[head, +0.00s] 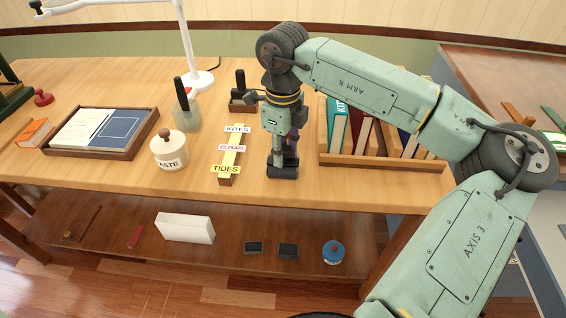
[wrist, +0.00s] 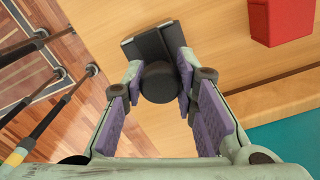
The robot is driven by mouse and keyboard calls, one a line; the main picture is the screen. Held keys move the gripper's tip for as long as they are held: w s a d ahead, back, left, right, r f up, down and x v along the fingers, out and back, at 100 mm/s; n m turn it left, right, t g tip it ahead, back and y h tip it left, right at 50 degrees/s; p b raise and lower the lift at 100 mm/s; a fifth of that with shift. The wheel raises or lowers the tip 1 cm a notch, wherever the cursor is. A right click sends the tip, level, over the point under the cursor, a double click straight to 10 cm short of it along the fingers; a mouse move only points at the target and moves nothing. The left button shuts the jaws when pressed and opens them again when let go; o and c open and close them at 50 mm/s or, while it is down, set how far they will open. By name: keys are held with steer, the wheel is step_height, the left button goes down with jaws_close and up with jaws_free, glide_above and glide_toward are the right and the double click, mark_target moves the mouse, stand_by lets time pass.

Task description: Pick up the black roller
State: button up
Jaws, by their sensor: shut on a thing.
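The black roller (head: 283,170) is near the front edge of the wooden table, below my gripper (head: 284,148). In the wrist view the black roller (wrist: 160,82) shows a round dark knob above a flat dark body. My gripper (wrist: 158,88) is shut on its knob, with a purple pad on either side. The roller appears upright. I cannot tell whether its underside touches the table.
A book rack (head: 385,160) stands close on the right. Yellow label strips (head: 230,155) and a paste jar (head: 170,150) are on the left. A wooden tray (head: 142,135) lies farther left. A lower shelf (head: 310,220) holds several small items.

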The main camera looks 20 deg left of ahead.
mark_target(283, 148)
steer(key=shift+r, duration=0.1)
jaws_close()
steer(key=shift+r+b, duration=0.35)
steer(key=shift+r, duration=0.2)
step_height(283, 148, up, 2)
steer(key=shift+r+b, duration=0.15)
steer(key=shift+b, duration=0.3)
steer(key=s+r+b, duration=0.1)
steer(key=s+b, duration=0.3)
steer(key=s, duration=1.2)
steer(key=shift+r, duration=0.2)
